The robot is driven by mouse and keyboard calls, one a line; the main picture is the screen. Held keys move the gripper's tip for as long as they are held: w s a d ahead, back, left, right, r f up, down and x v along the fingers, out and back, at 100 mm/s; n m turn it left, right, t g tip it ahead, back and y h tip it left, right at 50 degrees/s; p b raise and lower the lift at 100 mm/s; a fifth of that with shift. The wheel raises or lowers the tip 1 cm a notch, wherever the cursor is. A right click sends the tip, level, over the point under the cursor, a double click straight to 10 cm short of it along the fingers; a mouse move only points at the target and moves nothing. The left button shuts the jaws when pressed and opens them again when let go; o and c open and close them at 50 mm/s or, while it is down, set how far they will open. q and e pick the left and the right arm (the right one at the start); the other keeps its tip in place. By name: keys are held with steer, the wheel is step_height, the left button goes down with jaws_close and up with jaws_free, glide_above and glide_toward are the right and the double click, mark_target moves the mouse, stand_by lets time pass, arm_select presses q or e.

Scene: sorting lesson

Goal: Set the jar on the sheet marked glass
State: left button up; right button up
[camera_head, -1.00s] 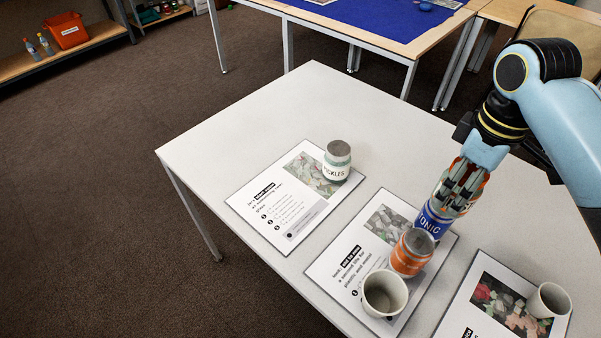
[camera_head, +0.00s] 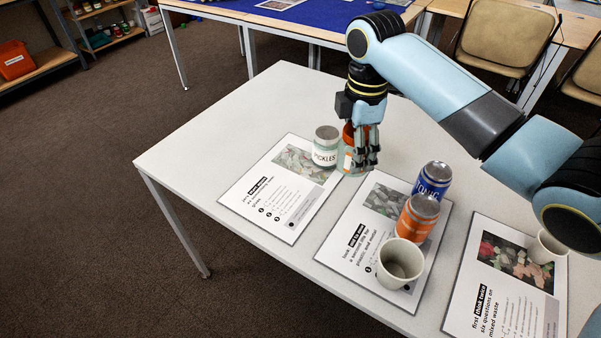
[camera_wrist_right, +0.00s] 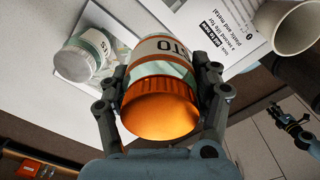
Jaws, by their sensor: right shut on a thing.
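My right gripper (camera_head: 362,160) is shut on a jar (camera_head: 346,160) with an orange lid and a label whose visible letters read "STO". In the wrist view the jar (camera_wrist_right: 161,90) sits between both fingers, lid toward the camera. In the head view it is beside the pickles jar, near the upper right corner of the glass sheet (camera_head: 243,203); the fingers partly hide it. I cannot tell if its base touches anything. The pickles jar (camera_head: 326,147) stands upright on that sheet. What looks like my left gripper (camera_wrist_right: 296,126) shows small and dark in the wrist view.
On the middle sheet (camera_head: 345,250) stand a blue tonic can (camera_head: 432,181), an orange can (camera_head: 417,217) and a pale cup (camera_head: 400,264). Another cup (camera_head: 541,248) stands on the right sheet (camera_head: 490,300). The table (camera_head: 215,165) is bare left of the sheets.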

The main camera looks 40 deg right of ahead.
steer(key=w+a+f, duration=0.2)
steer(key=w, duration=0.1)
steer(key=w+a+f+b, duration=0.1)
steer(key=w+a+f, duration=0.2)
steer(key=w+f, duration=0.1)
steer(key=w, duration=0.1)
steer(key=shift+w+a+f+b, duration=0.2)
steer(key=shift+w+a+b, duration=0.1)
steer(key=shift+a+b, duration=0.1)
steer(key=shift+w+f, duration=0.1)
steer(key=shift+f, duration=1.9)
steer(key=shift+b, duration=0.3)
steer(key=o, duration=0.8)
steer(key=shift+f, duration=0.2)
steer(key=o, duration=0.5)
step_height(320, 180, up, 12)
steer(key=p, duration=0.1)
steer(key=shift+r+p, duration=0.2)
steer(key=shift+p, duration=0.15)
steer(key=shift+a, duration=0.1)
